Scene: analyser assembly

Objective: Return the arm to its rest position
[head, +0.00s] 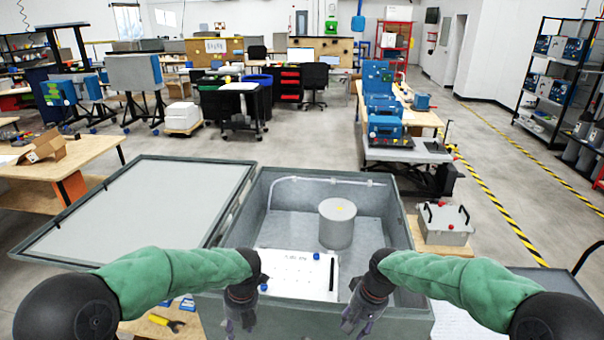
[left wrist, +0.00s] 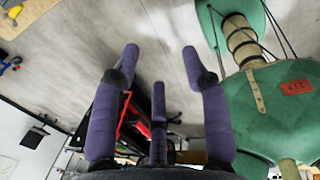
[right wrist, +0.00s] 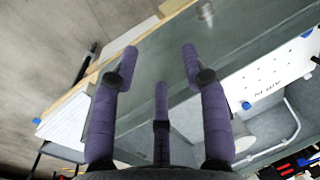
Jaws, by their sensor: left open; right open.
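My left gripper (head: 240,312) hangs at the front wall of the grey open enclosure (head: 405,225), left of its middle. In the left wrist view its purple fingers (left wrist: 160,65) are spread with nothing between them. My right gripper (head: 362,315) hangs at the same front wall, further right. In the right wrist view its purple fingers (right wrist: 160,65) are spread and empty. Both arms, in green sleeves, bend in from the sides. Inside the enclosure are a grey cylinder (head: 338,225) and a white plate (head: 300,268) with a black bar (head: 332,272) and blue knobs.
The enclosure's lid (head: 140,205) lies open to the left. A grey box with handles (head: 445,222) stands at the right. A yellow-handled tool (head: 166,322) lies at the front left. A wooden table (head: 60,165) with a cardboard box is at the far left.

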